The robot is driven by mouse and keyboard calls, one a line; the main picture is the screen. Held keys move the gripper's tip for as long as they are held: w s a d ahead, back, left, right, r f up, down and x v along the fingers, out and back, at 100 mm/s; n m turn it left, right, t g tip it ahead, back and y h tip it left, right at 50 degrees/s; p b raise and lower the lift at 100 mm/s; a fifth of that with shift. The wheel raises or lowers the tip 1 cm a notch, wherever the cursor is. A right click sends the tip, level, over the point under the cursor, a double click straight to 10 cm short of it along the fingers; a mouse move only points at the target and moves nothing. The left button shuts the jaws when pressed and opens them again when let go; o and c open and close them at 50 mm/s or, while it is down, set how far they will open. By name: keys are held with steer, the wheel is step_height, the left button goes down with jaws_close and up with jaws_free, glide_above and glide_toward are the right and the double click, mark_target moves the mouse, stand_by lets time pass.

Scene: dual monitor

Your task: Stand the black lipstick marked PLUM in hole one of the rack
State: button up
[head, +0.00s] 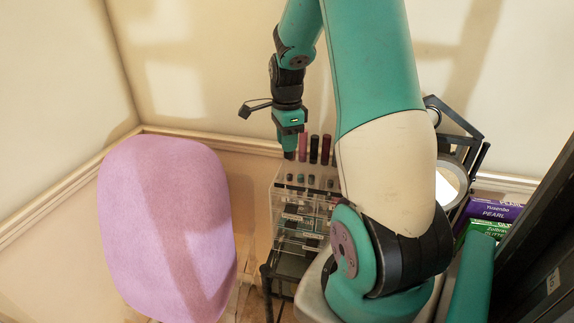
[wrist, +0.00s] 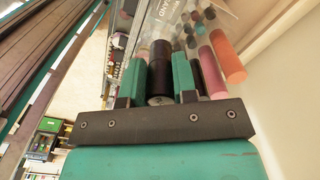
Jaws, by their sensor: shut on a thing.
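My gripper (head: 290,148) is at the back left of a clear, tiered rack (head: 285,222), above its top level. In the wrist view my gripper (wrist: 160,66) is shut on a black lipstick (wrist: 160,76), which stands between the two green fingers. In the head view only a short dark tip of the black lipstick (head: 289,156) shows under the jaws. The PLUM mark cannot be read in either view. Whether the lipstick's lower end is in a hole, and the hole numbers, cannot be made out.
Several dark and pink lipsticks stand along the rack's back row, including a dark red one (head: 314,148) close right of my gripper. Short coloured pieces (head: 300,178) sit in front. A purple cushion (head: 165,230) is left; a round mirror (head: 451,185) and boxes (head: 490,211) are right.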

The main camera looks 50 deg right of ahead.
step_height(320, 180, down, 9)
steer(key=shift+p, duration=0.85)
steer(key=o, duration=0.9)
steer(key=shift+r, duration=0.15)
